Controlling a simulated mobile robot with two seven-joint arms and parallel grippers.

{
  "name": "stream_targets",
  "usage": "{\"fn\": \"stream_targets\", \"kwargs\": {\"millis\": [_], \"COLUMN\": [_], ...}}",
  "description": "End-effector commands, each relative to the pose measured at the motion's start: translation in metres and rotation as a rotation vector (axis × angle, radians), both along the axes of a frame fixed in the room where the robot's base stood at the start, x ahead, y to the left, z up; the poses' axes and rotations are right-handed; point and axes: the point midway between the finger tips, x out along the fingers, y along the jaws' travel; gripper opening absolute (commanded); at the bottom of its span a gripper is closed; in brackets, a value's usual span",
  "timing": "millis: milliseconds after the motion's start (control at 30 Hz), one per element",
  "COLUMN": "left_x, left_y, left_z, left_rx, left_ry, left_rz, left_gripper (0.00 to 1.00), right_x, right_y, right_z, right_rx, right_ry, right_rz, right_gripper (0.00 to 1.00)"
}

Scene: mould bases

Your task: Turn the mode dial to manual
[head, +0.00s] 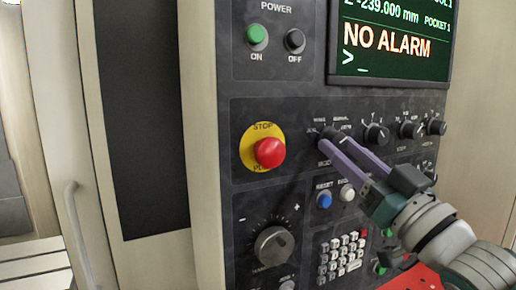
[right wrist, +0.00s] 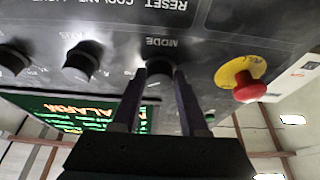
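The mode dial (head: 326,133) is a black knob on the dark control panel, right of the red stop button, partly hidden by my right gripper in the head view. The right wrist view shows it upside down, under the word MODE (right wrist: 160,70). My right gripper (head: 336,143) reaches in from the lower right with its purple fingers pointing at the panel. Its fingertips (right wrist: 160,78) are spread, one on each side of the dial. Whether they touch it is hard to tell. Which label the dial points to is hidden. My left gripper is not in view.
The red stop button (head: 269,152) on its yellow plate stands out close left of the dial. More black knobs (head: 376,135) sit to the right. Blue and white buttons (head: 324,200) and a keypad (head: 340,255) lie below. The screen (head: 394,40) above reads NO ALARM.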

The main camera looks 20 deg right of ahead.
Motion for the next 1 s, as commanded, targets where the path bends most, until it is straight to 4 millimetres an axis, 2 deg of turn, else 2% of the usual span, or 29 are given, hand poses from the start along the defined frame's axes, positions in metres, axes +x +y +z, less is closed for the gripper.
{"fn": "stream_targets", "kwargs": {"millis": [33,367,733,1000], "left_x": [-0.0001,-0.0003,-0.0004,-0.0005], "left_y": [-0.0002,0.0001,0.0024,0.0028], "left_z": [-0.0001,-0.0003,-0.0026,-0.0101], "left_rx": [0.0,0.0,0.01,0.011], "left_ry": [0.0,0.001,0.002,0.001], "left_rz": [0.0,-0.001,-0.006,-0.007], "left_gripper": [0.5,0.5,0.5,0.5], "right_x": [-0.0001,-0.0002,-0.0001,0.0], "right_y": [0.0,0.0,-0.0004,-0.0022], "right_z": [0.0,-0.0001,-0.0006,-0.0014], "right_rx": [0.0,0.0,-0.03,-0.183], "right_ry": [0.0,0.0,-0.002,-0.014], "right_rz": [0.0,0.0,0.0,0.001], "right_gripper": [0.36,0.0,0.0,0.0]}}
